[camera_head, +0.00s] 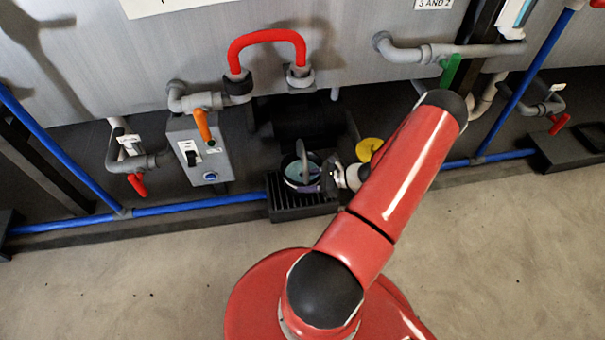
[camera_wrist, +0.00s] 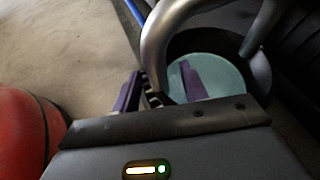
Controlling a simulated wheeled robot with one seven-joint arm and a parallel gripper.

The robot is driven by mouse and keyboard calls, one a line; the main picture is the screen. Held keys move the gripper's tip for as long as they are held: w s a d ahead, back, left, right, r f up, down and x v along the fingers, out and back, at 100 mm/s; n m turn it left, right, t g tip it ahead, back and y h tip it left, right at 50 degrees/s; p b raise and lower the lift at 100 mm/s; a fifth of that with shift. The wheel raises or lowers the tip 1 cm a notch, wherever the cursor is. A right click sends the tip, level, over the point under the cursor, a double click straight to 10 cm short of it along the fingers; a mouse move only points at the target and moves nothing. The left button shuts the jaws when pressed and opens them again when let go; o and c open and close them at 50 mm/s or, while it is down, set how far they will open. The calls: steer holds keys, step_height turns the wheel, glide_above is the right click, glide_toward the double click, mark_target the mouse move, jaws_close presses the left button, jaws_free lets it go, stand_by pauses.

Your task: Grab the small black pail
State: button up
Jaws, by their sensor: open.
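The small black pail (camera_head: 290,183) stands on a black slatted stand (camera_head: 300,206) at the foot of the tank, with teal liquid in it. In the wrist view the pail (camera_wrist: 262,72) is at the upper right, and its thick grey handle (camera_wrist: 160,35) arches up close to the camera. My gripper (camera_head: 328,178) is at the pail's right side in the head view. In the wrist view my gripper (camera_wrist: 159,68) is open, with the handle appearing between its two purple fingers. Whether either finger touches the handle I cannot tell. The handle's lower end is partly hidden.
A grey switch box (camera_head: 199,150) with an orange lever is left of the pail. A red hose (camera_head: 267,38) loops above. A yellow disc (camera_head: 369,149) is just behind my arm. Blue pipe (camera_head: 200,203) runs low along the wall. The floor in front is clear.

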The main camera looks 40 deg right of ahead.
steer(key=shift+w+a+f, duration=0.2)
steer(key=shift+w, duration=0.1)
steer(key=shift+c, duration=0.2)
jaws_close()
steer(key=shift+r, duration=0.1)
